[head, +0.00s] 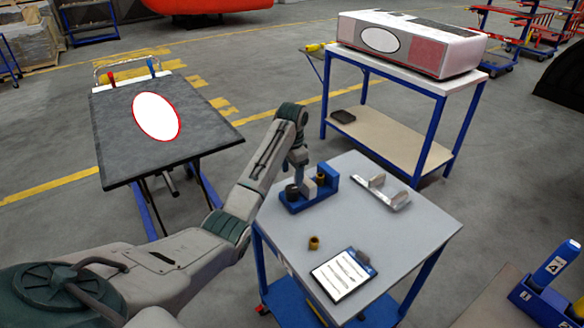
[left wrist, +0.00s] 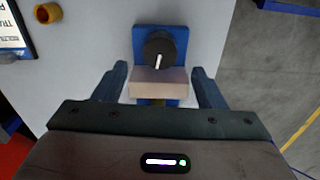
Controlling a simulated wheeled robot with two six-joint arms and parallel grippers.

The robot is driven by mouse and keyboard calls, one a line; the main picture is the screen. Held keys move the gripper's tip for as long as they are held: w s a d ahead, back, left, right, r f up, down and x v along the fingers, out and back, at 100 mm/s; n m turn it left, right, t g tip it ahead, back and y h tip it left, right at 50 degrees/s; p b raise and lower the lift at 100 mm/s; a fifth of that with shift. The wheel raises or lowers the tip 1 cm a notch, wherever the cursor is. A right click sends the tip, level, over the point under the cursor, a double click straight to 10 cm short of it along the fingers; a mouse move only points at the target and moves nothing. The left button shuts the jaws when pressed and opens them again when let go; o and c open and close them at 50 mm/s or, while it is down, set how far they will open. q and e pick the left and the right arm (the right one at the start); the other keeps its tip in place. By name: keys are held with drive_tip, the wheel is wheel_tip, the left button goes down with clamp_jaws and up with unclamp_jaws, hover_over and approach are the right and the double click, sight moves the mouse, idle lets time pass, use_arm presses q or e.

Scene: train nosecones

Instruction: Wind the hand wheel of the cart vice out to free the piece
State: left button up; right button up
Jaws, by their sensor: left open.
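The blue cart vice (head: 325,181) stands on the grey cart top, and its blue end also shows in the left wrist view (left wrist: 178,37). Its round black hand wheel (left wrist: 160,48) carries a white mark. A pale grey block (left wrist: 157,82) lies beside the wheel. A small brass-brown part (head: 320,178) shows in the vice, mostly hidden; I cannot tell how tightly it is held. My left gripper (left wrist: 160,85) is open above the vice, its fingers apart on either side of the grey block. In the head view the left gripper (head: 299,172) partly covers the vice. My right gripper is out of view.
A loose brass ring (head: 314,243) and a clipboard (head: 343,274) lie on the cart top (head: 395,235). A metal bracket (head: 382,191) lies right of the vice. A blue-framed table with a white-and-red box (head: 410,42) stands behind. A dark tilted panel (head: 190,108) stands left.

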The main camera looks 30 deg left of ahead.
sight(292, 189)
use_arm(q)
wheel_tip(292, 189, up, 4)
drive_tip(key=shift+f+p, duration=0.25)
drive_tip(key=shift+p, duration=0.25)
drive_tip(key=shift+f, duration=0.1)
